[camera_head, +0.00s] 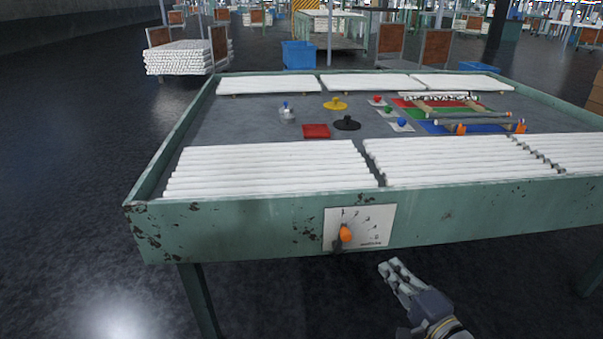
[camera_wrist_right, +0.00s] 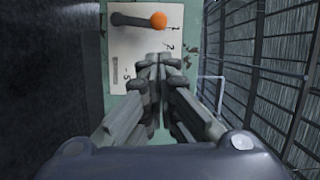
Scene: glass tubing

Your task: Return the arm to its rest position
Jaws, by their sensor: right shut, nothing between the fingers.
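My right gripper (camera_head: 392,268) is in front of the green table, a little below and right of the dial plate (camera_head: 374,220). Its fingers are together with nothing between them. In the right wrist view the closed fingertips (camera_wrist_right: 160,62) point toward the white plate (camera_wrist_right: 128,75), and no contact can be made out. The plate carries a dark lever with an orange knob (camera_head: 346,234), which also shows in the wrist view (camera_wrist_right: 159,20). My left gripper is in neither view.
The green table (camera_head: 270,228) holds rows of white tubes (camera_head: 270,168), a red pad (camera_head: 316,131), a yellow disc (camera_head: 335,104), a black disc (camera_head: 346,123) and coloured mats at the right. A blue bin (camera_head: 298,55) stands behind. The floor before the table looks clear.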

